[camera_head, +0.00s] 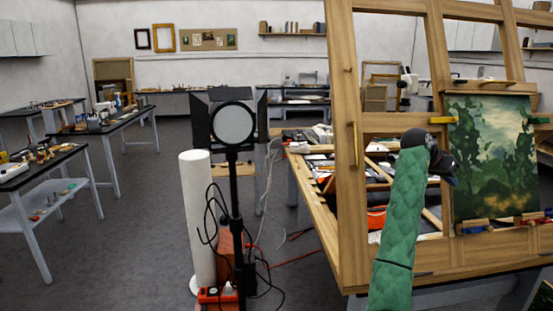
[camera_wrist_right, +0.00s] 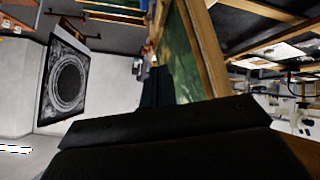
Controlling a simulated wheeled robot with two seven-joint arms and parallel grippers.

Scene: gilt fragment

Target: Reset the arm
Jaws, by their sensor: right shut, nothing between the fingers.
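My right arm, in a green sleeve, rises from the bottom of the head view. Its dark right gripper (camera_head: 447,168) is at the top end, in front of the wooden easel frame (camera_head: 352,190) and just left of the green landscape painting (camera_head: 492,158). The gripper is shut and empty. In the right wrist view, the dark gripper body fills the bottom, and the painting (camera_wrist_right: 183,62) and its wooden edge lie close beyond it. Whether the gripper touches the frame or painting cannot be told. My left gripper is not in view.
A black studio lamp (camera_head: 233,124) on a stand and a white cylinder (camera_head: 199,215) stand left of the easel, with loose cables on the floor. A cluttered worktable (camera_head: 325,215) is behind the frame. The grey floor (camera_head: 130,230) at left is open between benches.

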